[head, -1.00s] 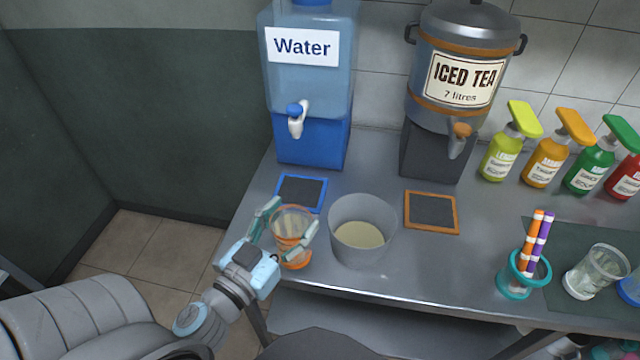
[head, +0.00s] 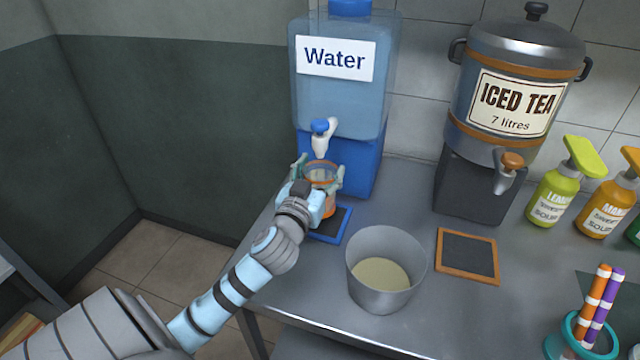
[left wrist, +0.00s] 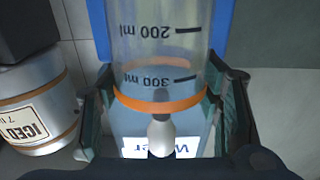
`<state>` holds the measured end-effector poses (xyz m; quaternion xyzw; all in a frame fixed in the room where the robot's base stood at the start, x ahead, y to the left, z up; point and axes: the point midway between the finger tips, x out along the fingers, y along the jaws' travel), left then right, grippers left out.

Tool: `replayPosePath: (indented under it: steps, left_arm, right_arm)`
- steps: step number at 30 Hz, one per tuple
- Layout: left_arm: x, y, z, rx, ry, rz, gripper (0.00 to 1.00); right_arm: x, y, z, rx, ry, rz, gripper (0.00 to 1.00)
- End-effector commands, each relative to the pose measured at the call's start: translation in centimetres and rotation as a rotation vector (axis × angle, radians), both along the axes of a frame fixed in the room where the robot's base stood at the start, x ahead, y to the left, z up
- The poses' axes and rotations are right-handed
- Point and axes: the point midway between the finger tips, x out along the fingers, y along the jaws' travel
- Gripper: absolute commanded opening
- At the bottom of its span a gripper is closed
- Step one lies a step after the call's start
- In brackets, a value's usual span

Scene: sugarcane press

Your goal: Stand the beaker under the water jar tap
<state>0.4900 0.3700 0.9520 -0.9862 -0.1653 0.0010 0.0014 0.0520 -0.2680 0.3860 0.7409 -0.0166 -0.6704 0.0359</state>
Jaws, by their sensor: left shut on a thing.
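The clear beaker (head: 322,176) with an orange rim and base is held upright in my left gripper (head: 318,180), whose fingers close around its sides. It is below the white, blue-topped tap (head: 320,138) of the blue water jar (head: 342,85), over the blue-framed mat (head: 338,224). I cannot tell whether its base touches the mat. In the left wrist view the beaker (left wrist: 160,55) shows its 200 and 300 ml marks, between the gripper's fingers (left wrist: 165,105). The tap's white end shows through or beside its orange rim. My right gripper is not in view.
A grey tub (head: 388,290) with pale contents stands in front of the mat on the steel counter (head: 300,268). The iced tea urn (head: 515,85) and an orange-framed mat (head: 467,256) are to the right. Syrup bottles (head: 560,185) and a teal straw holder (head: 572,340) stand further right.

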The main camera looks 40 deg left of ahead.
Motion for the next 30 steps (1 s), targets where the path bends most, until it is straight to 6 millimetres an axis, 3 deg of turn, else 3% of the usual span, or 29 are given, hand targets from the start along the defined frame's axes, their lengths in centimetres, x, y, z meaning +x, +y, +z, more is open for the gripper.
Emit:
replayPosePath:
  steps: [1,3,11,12,16,26,30]
  left_arm:
    - [-0.1,0.0,-1.5,0.0,0.003,0.0,0.26]
    - [-0.1,0.0,-2.7,-0.001,0.003,0.0,0.26]
    - [-0.2,0.0,-2.6,0.0,0.0,0.0,0.26]
    - [-0.2,0.0,-2.7,0.0,0.001,0.0,0.6]
    - [-0.2,0.0,-2.6,0.0,0.0,0.0,0.79]
    - [-0.2,0.0,-2.4,0.0,0.0,0.0,0.79]
    - [-1.8,-0.6,-2.6,0.0,0.003,0.0,0.79]
  right_arm:
    - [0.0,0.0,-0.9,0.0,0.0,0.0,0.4]
    - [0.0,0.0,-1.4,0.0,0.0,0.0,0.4]
    - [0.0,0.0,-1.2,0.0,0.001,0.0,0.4]
    - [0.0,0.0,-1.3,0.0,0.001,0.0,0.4]
    - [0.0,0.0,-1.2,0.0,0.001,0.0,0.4]
    - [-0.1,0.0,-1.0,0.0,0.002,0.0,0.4]
    - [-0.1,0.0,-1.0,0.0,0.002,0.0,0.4]
